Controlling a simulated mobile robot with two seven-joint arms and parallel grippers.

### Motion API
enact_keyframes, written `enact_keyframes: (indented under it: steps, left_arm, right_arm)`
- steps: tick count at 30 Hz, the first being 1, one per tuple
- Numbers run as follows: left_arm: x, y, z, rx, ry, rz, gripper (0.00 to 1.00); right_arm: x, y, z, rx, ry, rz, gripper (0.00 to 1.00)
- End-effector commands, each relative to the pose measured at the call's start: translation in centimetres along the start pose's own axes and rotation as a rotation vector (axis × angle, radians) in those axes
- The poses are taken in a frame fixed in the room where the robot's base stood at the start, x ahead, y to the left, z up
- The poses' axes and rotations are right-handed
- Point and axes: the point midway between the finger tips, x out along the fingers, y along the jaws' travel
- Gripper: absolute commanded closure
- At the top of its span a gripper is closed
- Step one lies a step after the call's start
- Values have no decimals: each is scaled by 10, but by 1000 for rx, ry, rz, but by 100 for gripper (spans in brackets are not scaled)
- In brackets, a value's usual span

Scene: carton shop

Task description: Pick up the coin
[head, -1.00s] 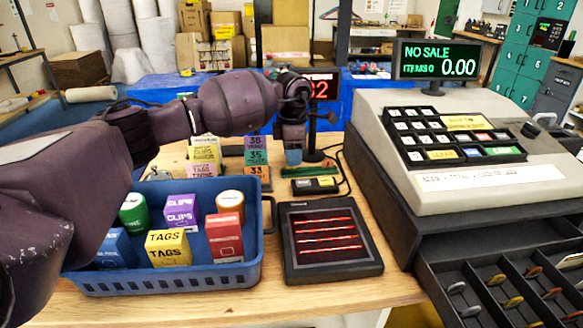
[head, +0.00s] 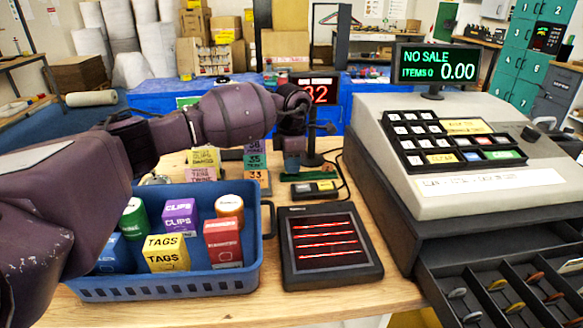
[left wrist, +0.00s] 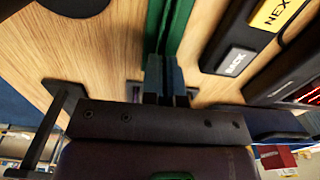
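My left gripper (head: 291,162) is low at the back of the counter, by a green strip (head: 322,171) behind the button box. In the left wrist view its two grey fingers (left wrist: 165,82) are close together with a narrow gap, at the end of the green strip (left wrist: 172,25). I cannot tell whether they hold anything. No single coin shows clearly at the fingers. Several coin-like discs (head: 497,285) stand in the compartments of the open register drawer (head: 480,262). My right gripper is not in view.
A blue basket (head: 165,287) of small boxes and tubs stands below my left arm. A dark pad with red lines (head: 328,268) lies right of it. The button box (head: 314,189) is close to the gripper. The cash register (head: 460,180) fills the right side.

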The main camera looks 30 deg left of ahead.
Motion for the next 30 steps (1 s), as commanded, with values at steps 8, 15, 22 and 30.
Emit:
enact_keyframes:
  steps: [8,15,22,30]
  left_arm:
    - [-40,0,0,0,-4,6,100]
    - [-103,0,0,0,-6,7,100]
    - [-156,0,0,-1,-5,5,100]
    - [-192,0,0,-1,-2,2,100]
  right_arm:
    - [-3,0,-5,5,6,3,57]
    - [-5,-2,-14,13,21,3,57]
    - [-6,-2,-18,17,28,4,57]
    - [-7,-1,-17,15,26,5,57]
